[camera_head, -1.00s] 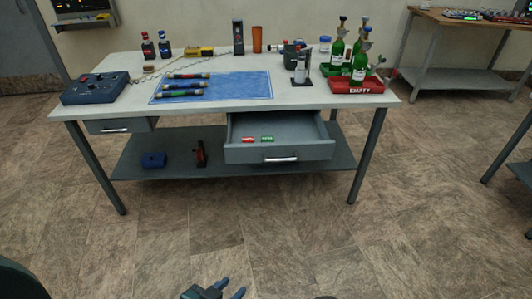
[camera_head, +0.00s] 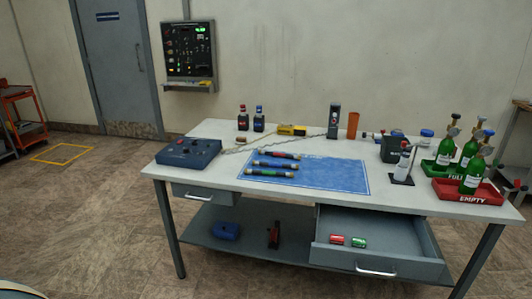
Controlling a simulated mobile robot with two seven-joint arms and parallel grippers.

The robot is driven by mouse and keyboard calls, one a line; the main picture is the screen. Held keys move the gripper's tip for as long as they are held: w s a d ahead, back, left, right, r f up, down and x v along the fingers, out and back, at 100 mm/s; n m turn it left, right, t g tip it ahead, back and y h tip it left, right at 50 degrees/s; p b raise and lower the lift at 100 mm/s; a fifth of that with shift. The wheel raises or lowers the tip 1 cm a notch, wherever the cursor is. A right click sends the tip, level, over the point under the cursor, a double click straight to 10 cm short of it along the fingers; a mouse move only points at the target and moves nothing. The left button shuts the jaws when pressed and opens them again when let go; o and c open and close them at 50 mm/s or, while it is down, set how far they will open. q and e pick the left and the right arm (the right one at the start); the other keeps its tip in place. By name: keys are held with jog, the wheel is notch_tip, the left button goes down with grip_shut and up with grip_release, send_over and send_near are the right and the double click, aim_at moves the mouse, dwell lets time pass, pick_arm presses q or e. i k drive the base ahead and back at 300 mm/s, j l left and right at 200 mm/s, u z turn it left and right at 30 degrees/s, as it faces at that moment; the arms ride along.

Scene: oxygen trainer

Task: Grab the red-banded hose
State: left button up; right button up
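Three dark hoses lie side by side on the blue mat (camera_head: 335,178) on the white-topped workbench, clear of one another. The farthest hose (camera_head: 279,154) appears to carry the red band. The middle hose (camera_head: 274,164) looks blue-banded and the nearest hose (camera_head: 270,173) green-banded, though the bands are small at this distance. Nothing covers the hoses. Neither of my grippers shows in the head view now.
A blue control box (camera_head: 189,152) stands left of the mat. A black holder (camera_head: 402,167), a red tray (camera_head: 468,197) and green cylinders stand on the right. An open drawer (camera_head: 375,245) juts from the bench front. The floor before the bench is clear.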

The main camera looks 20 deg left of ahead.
aim_at(295, 157)
jog(key=i+j+u, duration=0.15)
jog(key=i+j, duration=0.25)
jog(key=j, duration=0.2)
jog(key=i+j+u, duration=0.2)
jog(key=i+j, duration=0.2)
jog(key=j, duration=0.2)
